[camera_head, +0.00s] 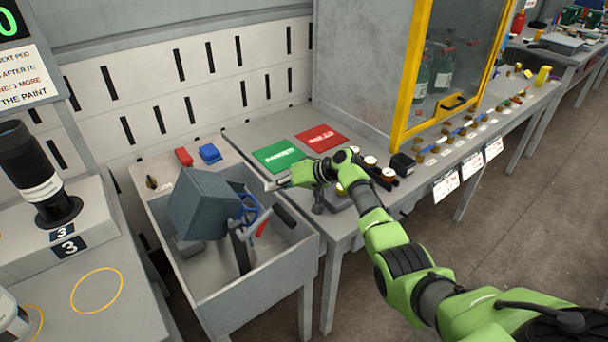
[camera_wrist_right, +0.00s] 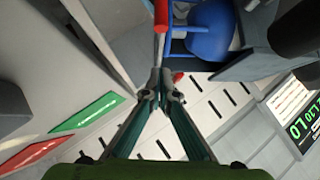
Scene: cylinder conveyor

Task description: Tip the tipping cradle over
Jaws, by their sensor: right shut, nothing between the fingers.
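The tipping cradle, seemingly the grey box (camera_head: 200,205), stands tilted inside a large grey open-topped bin in the head view. A blue spoked part (camera_head: 247,208) and a dark bar (camera_head: 284,216) sit at its right side. My right gripper (camera_head: 270,187) is shut and empty, above the bin's right rim and to the right of the cradle. In the wrist view the fingertips (camera_wrist_right: 162,78) are together, below a red-ended rod (camera_wrist_right: 161,14) and a blue rounded part (camera_wrist_right: 208,35). I cannot tell whether they touch anything.
The grey bin (camera_head: 265,283) has raised walls. A table to its right holds a green mat (camera_head: 278,156), a red mat (camera_head: 321,138) and small jars. Red and blue blocks lie behind the bin. A dark cylinder (camera_head: 38,178) stands at left.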

